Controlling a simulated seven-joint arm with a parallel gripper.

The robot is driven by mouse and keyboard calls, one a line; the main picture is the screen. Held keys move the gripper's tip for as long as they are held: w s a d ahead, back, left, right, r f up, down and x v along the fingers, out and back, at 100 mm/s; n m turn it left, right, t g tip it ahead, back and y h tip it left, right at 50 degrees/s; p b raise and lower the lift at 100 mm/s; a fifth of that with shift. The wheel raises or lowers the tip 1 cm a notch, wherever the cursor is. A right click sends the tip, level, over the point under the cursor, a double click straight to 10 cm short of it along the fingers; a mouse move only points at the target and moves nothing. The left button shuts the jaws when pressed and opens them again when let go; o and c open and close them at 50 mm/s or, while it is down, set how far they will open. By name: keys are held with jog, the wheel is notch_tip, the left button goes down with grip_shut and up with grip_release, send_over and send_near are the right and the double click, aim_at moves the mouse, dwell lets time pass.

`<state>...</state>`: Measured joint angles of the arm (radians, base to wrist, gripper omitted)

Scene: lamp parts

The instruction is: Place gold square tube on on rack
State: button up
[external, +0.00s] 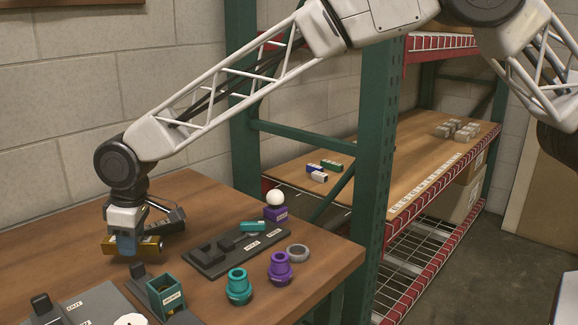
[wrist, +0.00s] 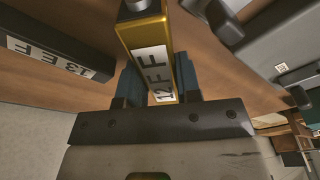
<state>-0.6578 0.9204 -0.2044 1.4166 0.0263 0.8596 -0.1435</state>
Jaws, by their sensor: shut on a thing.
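The gold square tube (external: 150,247) is between the blue fingers of my gripper (external: 126,244), low over the left part of the wooden table. I cannot tell whether it touches the tabletop. In the wrist view the gold tube (wrist: 146,34) has a white label with black characters on its side, and the blue fingers of my gripper (wrist: 158,86) flank it. My gripper is shut on the tube. The rack (external: 375,150) has green uprights and red-edged shelves and stands right of the table. Its middle shelf holds small blue, white and green blocks (external: 318,172).
On the table (external: 205,195) are a black tray (external: 225,255), teal (external: 238,287) and purple (external: 280,270) fittings, a grey ring (external: 298,253), a teal box (external: 166,293) and a white ball (external: 275,197). Grey blocks (external: 456,130) sit farther along the shelf. A green upright stands between table and shelf.

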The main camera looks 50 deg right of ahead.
aim_at(139, 239)
jog(key=shift+f, duration=1.6)
jog(key=shift+f, duration=0.15)
jog(key=o, duration=0.9)
jog(key=shift+o, duration=0.2)
jog(key=shift+s+d+r, duration=0.2)
jog(key=shift+r, duration=1.85)
jog(key=shift+s+d+r, duration=0.25)
jog(key=shift+r, duration=1.75)
jog(key=shift+s+d+r, duration=0.2)
jog(key=shift+r, duration=1.85)
jog(key=shift+c, duration=1.2)
